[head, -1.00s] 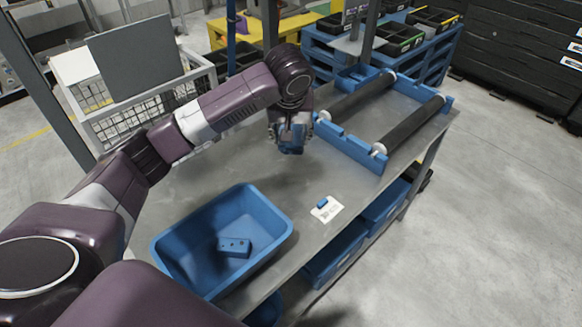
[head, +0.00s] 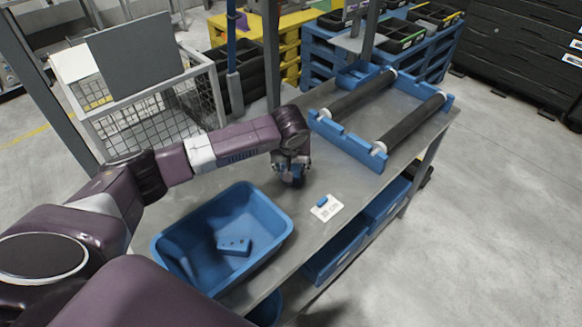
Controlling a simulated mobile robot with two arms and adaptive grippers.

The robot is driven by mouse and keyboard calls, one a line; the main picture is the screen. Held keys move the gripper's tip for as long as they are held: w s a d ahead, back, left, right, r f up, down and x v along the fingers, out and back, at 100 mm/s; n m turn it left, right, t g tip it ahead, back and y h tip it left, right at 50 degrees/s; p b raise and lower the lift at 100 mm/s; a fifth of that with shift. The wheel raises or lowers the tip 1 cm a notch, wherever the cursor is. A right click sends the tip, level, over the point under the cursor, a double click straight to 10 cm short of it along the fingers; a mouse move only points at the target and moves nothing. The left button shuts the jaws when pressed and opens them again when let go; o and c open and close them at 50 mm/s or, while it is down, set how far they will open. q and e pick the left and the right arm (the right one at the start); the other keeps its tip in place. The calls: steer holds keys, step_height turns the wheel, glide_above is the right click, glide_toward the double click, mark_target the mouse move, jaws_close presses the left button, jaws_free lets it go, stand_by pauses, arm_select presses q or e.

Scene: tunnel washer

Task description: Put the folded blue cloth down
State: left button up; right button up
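My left gripper (head: 290,180) points down, low over the grey metal table (head: 225,172), between the blue bin and the roller frame. A small dark-blue piece, the folded blue cloth (head: 297,173), shows between its fingers. The gripper looks shut on it, and the fingers hide most of it. I cannot tell whether the cloth's underside touches the table. My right gripper is not in view.
A blue bin (head: 166,243) holding a blue block (head: 235,246) stands at the front left. A white card (head: 327,209) with a small blue piece lies right of the gripper. A blue roller frame (head: 345,146) stands at the back right. Bare table surrounds the gripper.

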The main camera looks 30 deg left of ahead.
arm_select(q)
steer(key=shift+f, duration=0.1)
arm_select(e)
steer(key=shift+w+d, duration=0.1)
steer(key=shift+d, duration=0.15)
arm_select(q)
steer(key=o, duration=0.8)
steer(key=shift+c, duration=0.2)
steer(key=shift+o, duration=1.3)
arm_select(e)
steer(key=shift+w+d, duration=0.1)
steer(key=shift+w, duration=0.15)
arm_select(q)
steer(key=v, duration=1)
steer(key=shift+r, duration=0.35)
steer(key=shift+v, duration=0.85)
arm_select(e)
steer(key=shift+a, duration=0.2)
